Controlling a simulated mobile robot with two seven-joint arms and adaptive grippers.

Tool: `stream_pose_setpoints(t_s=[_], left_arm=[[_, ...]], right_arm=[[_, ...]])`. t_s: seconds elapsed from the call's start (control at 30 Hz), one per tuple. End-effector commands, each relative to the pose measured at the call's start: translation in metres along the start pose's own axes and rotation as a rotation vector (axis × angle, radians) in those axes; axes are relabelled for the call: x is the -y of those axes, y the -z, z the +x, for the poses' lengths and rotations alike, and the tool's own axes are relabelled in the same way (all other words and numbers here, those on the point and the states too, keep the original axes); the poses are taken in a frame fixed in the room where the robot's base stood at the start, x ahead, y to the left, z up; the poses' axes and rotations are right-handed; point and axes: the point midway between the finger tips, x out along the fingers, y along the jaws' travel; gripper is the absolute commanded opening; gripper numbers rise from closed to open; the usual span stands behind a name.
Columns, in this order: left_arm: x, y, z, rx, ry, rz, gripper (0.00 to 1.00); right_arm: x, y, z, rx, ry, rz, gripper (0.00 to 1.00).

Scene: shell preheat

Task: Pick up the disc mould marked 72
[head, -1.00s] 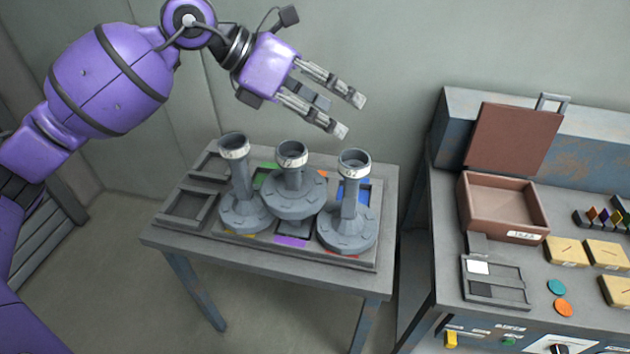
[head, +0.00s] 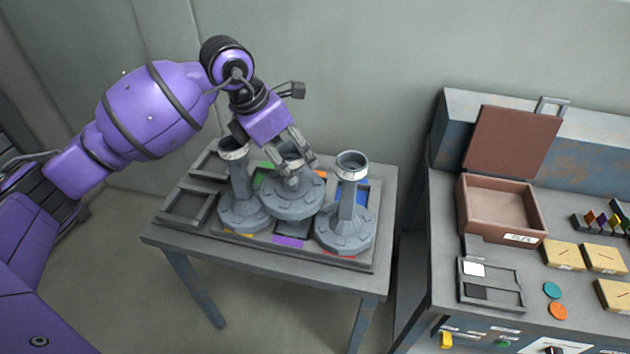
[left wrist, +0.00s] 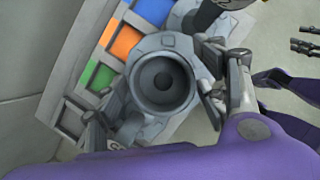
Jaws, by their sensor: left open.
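Three grey disc moulds with tall posts stand close together on a small table: a left one (head: 243,212), a middle one (head: 290,205) and a right one (head: 345,232). Their collar marks are too small or hidden to read, so I cannot tell which is 72. My left gripper (head: 303,172) is open at the middle mould's post, hiding much of its top. In the left wrist view, the round hollow top of a mould (left wrist: 163,82) lies between the spread fingers of my left gripper (left wrist: 165,92). Jointed fingers at that view's right edge (left wrist: 305,40) look like my right gripper.
The table (head: 190,250) has a tray with coloured patches and empty compartments at left. A bench at right carries an open brown box (head: 500,212), several tan blocks, and a teal and an orange disc. The neighbouring moulds leave little side room.

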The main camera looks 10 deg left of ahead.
Motion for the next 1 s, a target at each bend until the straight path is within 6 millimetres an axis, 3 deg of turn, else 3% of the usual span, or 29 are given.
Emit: stream_pose_setpoints(t_s=[0.27, 0.73, 1.0], left_arm=[[-0.0004, 0.0010, 0.0034, -0.001, 0.000, -0.002, 0.62], [-0.0004, 0.0010, 0.0032, -0.001, 0.000, -0.002, 0.01], [-0.0008, 0.0001, 0.0023, 0.002, -0.001, -0.002, 0.00]], right_arm=[[-0.0045, -0.0026, -0.0004, 0.005, -0.001, -0.015, 0.40], [-0.0021, -0.0013, -0.0001, 0.003, -0.001, -0.006, 0.40], [-0.0001, 0.0003, 0.0000, 0.000, -0.001, 0.001, 0.40]])
